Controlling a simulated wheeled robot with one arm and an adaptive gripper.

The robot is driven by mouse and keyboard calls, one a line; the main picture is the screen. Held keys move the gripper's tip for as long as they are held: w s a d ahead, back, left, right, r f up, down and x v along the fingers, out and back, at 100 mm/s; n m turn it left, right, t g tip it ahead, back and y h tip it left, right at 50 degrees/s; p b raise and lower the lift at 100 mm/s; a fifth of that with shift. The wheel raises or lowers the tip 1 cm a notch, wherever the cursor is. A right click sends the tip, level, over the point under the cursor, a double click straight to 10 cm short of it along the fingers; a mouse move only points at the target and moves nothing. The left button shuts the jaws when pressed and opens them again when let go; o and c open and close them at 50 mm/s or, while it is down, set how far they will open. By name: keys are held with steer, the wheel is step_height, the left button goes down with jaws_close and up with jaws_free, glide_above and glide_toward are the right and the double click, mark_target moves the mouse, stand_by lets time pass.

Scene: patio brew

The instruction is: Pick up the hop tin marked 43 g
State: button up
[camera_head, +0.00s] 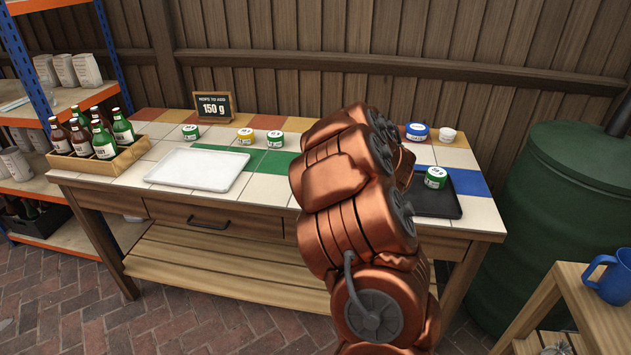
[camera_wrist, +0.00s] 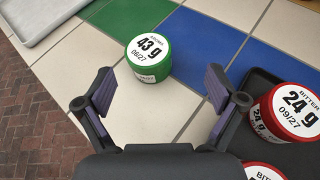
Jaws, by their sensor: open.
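The hop tin marked 43 g (camera_wrist: 150,57) is a round green tin with a white label, upright on the tiled top in the wrist view. My gripper (camera_wrist: 160,92) is open and empty, its two purple-padded fingers spread on the near side of the tin. The tin lies beyond the fingertips, roughly centred between them. I cannot tell the height of the fingers above it. In the head view my arm covers the gripper, and I cannot make out this tin there.
A red tin marked 24 g (camera_wrist: 291,112) and another red tin (camera_wrist: 262,171) are at the dark tray (camera_wrist: 262,82), right of my gripper. A green tin (camera_head: 435,177) is on that tray. A white tray (camera_head: 198,169) and bottle crate (camera_head: 96,160) stand left.

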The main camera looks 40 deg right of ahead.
steer(key=shift+s+a+f+n+y, duration=0.15)
steer(key=shift+f+n+y, duration=0.2)
steer(key=shift+f, duration=0.15)
steer(key=shift+s+a+f+n+y, duration=0.15)
steer(key=shift+f+n+y, duration=0.15)
steer(key=shift+f, duration=0.2)
steer(key=shift+w+a+f+n+t, duration=0.1)
steer(key=shift+w+n+t, duration=0.1)
steer(key=shift+n+t, duration=0.1)
steer(key=shift+x, duration=0.9)
steer(key=shift+p+x, duration=0.5)
steer(key=shift+x, duration=2.4)
steer(key=shift+a, duration=0.1)
steer(key=c, duration=1.3)
steer(key=shift+o, duration=0.2)
